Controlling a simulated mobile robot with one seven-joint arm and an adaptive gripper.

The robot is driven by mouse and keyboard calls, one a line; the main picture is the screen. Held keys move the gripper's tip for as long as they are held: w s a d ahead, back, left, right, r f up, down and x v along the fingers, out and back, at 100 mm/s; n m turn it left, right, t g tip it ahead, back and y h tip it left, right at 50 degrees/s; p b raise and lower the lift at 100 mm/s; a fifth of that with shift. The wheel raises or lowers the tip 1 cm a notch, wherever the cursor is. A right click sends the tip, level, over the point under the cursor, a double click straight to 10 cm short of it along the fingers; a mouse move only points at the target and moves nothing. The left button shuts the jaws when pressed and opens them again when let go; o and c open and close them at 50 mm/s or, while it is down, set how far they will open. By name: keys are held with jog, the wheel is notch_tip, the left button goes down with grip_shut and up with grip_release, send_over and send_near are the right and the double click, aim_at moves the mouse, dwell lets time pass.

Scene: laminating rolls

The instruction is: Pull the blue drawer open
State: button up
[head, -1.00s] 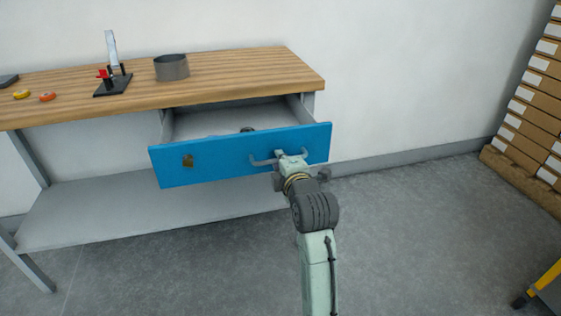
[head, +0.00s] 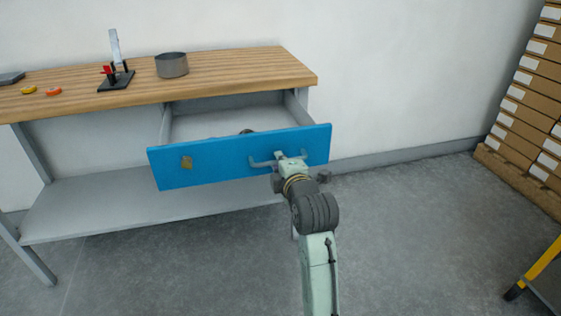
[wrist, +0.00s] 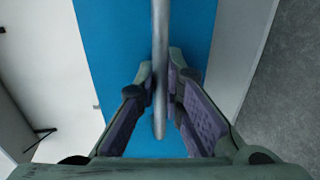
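The blue drawer (head: 225,160) under the workbench is partly open, and its grey inside shows behind the front panel. Its grey bar handle (head: 262,163) is on the right half of the front. My gripper (head: 284,155) is at the handle's right part. In the wrist view, the handle bar (wrist: 160,50) runs between the two fingers of my gripper (wrist: 161,85), which are closed in on it from both sides. The fingertips lie close to the blue front (wrist: 110,40).
The wooden benchtop (head: 220,75) holds a grey metal pot (head: 172,65), a black clamp with a red part (head: 116,78) and small yellow and orange items. A small dark object (head: 247,131) shows inside the drawer. Stacked boxes (head: 535,95) stand far right.

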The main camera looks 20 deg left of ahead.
jog(key=shift+o, duration=1.1)
jog(key=v, duration=0.7)
jog(key=shift+s+d, duration=0.2)
jog(key=shift+r, duration=0.1)
